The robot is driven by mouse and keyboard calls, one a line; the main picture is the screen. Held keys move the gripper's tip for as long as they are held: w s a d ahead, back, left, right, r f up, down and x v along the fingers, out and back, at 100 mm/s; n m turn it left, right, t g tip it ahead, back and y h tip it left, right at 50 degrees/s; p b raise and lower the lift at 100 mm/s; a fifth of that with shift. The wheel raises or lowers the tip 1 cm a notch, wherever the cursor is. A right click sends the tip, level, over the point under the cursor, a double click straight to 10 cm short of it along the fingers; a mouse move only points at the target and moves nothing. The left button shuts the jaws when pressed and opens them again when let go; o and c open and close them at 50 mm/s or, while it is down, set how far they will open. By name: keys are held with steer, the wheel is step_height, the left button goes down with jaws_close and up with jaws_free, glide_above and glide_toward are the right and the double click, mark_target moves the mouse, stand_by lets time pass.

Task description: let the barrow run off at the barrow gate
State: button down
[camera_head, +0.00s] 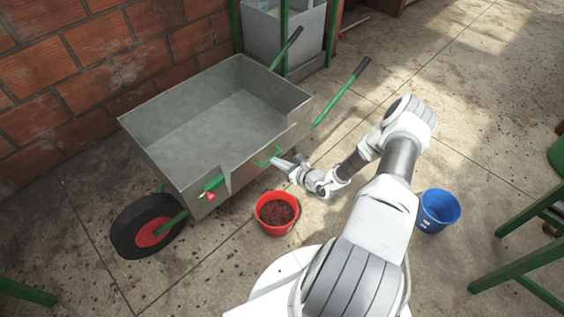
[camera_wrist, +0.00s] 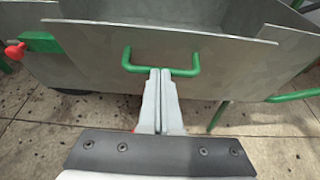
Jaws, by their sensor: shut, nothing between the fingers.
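The barrow (camera_head: 165,165) is a grey metal box with green handles and a red-hubbed wheel, standing level left of my arm. Its bed looks empty. The barrow gate (camera_head: 246,172) is a lower panel in the near side and looks upright. It has a green U-shaped handle (camera_wrist: 160,69). A green latch (camera_wrist: 40,42) with a red knob (camera_wrist: 15,51) is at the gate's left end. My gripper (camera_wrist: 162,73) is shut and empty, its fingertips at the handle's lower bar; I cannot tell whether they touch it. It also shows in the head view (camera_head: 278,162).
A red bucket (camera_head: 261,221) with dark brown contents stands below the gate. A blue bucket (camera_head: 438,211) is right of my arm. A brick wall (camera_head: 60,90) lies behind the barrow. Green frame legs (camera_head: 515,262) stand at right. The floor at upper right is mostly clear.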

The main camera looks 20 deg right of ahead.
mark_target(264, 152)
steer(key=w+r+p, duration=0.1)
steer(key=w+a+r+g+p, duration=0.1)
steer(key=shift+w+g+h+p, duration=0.25)
steer(key=shift+g+h+p, duration=0.05)
steer(key=shift+p, duration=0.05)
steer(key=shift+w+a+f+g, duration=0.15)
steer(key=shift+w+g, duration=0.15)
steer(key=shift+w, duration=0.15)
